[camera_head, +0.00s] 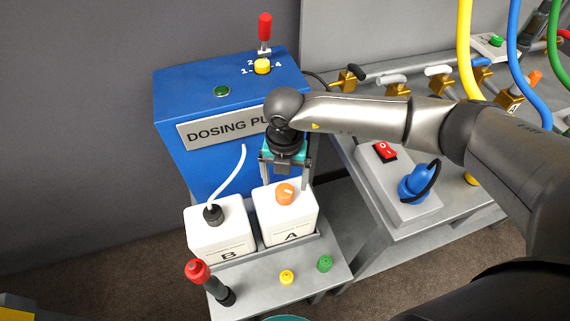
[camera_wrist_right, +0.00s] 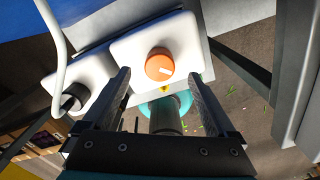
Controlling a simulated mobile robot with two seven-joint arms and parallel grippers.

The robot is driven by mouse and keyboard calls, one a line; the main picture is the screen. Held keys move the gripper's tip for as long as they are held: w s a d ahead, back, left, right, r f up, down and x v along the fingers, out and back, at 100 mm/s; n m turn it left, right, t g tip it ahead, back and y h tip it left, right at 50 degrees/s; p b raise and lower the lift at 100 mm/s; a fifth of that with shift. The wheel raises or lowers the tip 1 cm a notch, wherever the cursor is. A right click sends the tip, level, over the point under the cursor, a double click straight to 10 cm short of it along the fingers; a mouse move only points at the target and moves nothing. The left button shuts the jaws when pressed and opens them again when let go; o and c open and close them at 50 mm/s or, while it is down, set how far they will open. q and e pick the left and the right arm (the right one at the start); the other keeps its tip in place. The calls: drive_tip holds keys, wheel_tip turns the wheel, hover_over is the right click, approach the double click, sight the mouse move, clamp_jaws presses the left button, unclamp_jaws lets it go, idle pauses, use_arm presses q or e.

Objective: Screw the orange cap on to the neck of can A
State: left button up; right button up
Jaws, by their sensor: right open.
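Can A (camera_head: 292,222) is a white can with a black letter A, standing in a grey tray beside can B. The orange cap (camera_head: 285,192) sits at the top of can A, on its neck. In the right wrist view the cap (camera_wrist_right: 159,66) shows a white mark and lies beyond the fingertips. My right gripper (camera_head: 287,183) is open above and behind the cap; its two fingers (camera_wrist_right: 157,80) show apart with nothing between them. How far the cap is threaded cannot be told. My left gripper is not in view.
Can B (camera_head: 221,232) has a black cap with a white hose. The blue dosing pump (camera_head: 180,105) stands behind. A red-topped lever (camera_head: 197,271), a yellow button (camera_head: 287,277) and a green button (camera_head: 325,264) are in front. A bench with a red switch (camera_head: 385,151) is to the right.

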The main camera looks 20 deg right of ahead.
sight(285, 190)
wheel_tip(285, 190, down, 5)
drive_tip(key=shift+r+b, duration=0.1)
drive_tip(key=shift+b, duration=0.25)
drive_tip(key=c, duration=1.4)
drive_tip(key=m+p, duration=0.1)
drive_tip(key=m, duration=0.1)
drive_tip(key=shift+r+m+p, duration=0.1)
drive_tip(key=shift+m+p, duration=0.2)
drive_tip(key=shift+p, duration=0.05)
drive_tip(key=shift+m+p, duration=0.45)
drive_tip(key=shift+m, duration=0.85)
